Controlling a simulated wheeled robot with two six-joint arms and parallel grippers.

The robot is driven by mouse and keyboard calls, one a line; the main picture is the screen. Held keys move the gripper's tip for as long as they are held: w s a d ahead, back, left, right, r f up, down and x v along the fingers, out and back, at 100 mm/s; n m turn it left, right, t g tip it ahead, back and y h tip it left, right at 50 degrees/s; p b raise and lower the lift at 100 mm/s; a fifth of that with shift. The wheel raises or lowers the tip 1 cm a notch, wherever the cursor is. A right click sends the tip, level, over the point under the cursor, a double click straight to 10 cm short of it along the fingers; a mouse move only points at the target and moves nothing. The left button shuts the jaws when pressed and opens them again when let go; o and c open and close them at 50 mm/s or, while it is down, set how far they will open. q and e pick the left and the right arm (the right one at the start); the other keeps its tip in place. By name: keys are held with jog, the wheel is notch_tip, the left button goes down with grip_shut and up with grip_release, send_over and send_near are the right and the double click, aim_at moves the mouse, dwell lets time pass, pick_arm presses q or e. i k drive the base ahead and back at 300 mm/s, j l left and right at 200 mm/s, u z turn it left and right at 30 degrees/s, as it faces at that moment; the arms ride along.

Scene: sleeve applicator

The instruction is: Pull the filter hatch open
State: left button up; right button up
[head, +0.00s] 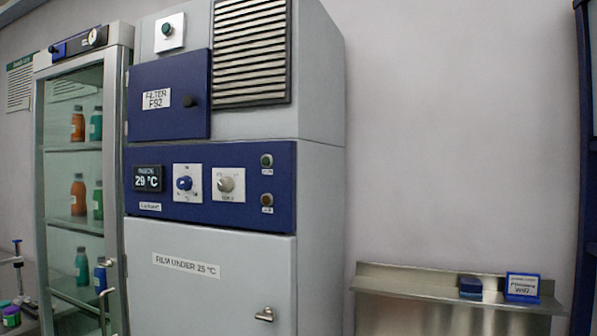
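The filter hatch (169,117) is a dark blue square door on the upper front of a grey machine cabinet (320,110). It carries a white label (156,98) reading "FILTER" and a small black knob (190,102) near its right edge. Its left edge shows small hinges. The hatch looks shut. Neither of my grippers is in the head view.
Left of the machine stands a glass-door cabinet (123,190) with bottles on shelves. Below the hatch is a blue control panel (275,185) with dials and a display, then a grey lower door (210,275) with a handle. A steel shelf (410,282) stands at right.

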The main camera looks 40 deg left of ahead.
aim_at(169, 98)
jog(key=u, duration=1.95)
